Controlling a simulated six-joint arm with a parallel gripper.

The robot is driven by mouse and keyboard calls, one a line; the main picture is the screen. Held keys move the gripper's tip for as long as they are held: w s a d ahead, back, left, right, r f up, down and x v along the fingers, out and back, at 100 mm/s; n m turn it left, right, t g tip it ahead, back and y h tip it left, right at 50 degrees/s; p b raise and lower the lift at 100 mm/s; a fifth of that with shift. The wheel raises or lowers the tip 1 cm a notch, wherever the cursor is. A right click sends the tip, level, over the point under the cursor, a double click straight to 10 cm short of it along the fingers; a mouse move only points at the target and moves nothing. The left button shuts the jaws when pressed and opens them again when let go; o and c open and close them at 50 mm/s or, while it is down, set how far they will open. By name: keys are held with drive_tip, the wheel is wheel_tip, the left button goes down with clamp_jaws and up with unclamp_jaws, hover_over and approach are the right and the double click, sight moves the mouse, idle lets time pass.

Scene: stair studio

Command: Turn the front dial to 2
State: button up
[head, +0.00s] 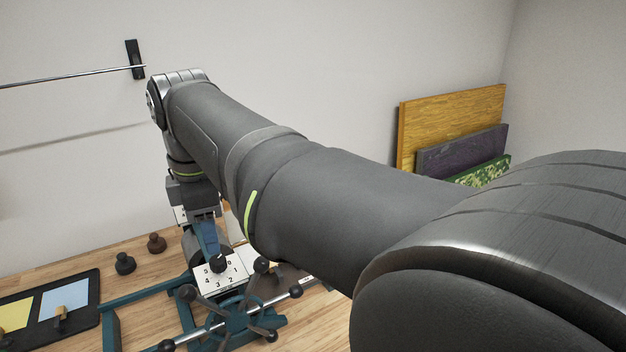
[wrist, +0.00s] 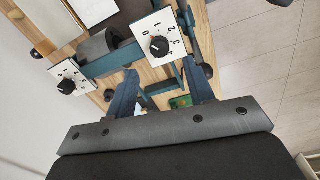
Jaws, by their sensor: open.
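The front dial is a black knob on a white numbered plate (head: 237,281), below my gripper (head: 208,240) in the head view. In the wrist view the front dial (wrist: 160,46) lies just beyond the fingertips, about midway between them. My gripper (wrist: 161,68) is open, its two blue-grey fingers apart with nothing between them. I cannot tell whether the fingers reach down beside the knob. The knob carries a small pale mark, but I cannot read which number it points at. A second, similar dial (wrist: 67,87) sits nearer the wall; in the head view it is mostly hidden behind my wrist.
A press with a spoked handwheel (head: 232,318) stands in front of the front dial. Two dark knobbed pieces (head: 125,263) stand on the wooden bench to the left. A black tray (head: 86,287) with coloured sheets lies at far left. Boards (head: 450,115) lean on the wall.

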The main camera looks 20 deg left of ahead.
sight(217, 260)
wheel_tip(217, 260, down, 7)
drive_tip(key=shift+w+a+f, duration=0.1)
idle(0.3)
drive_tip(key=c, duration=1)
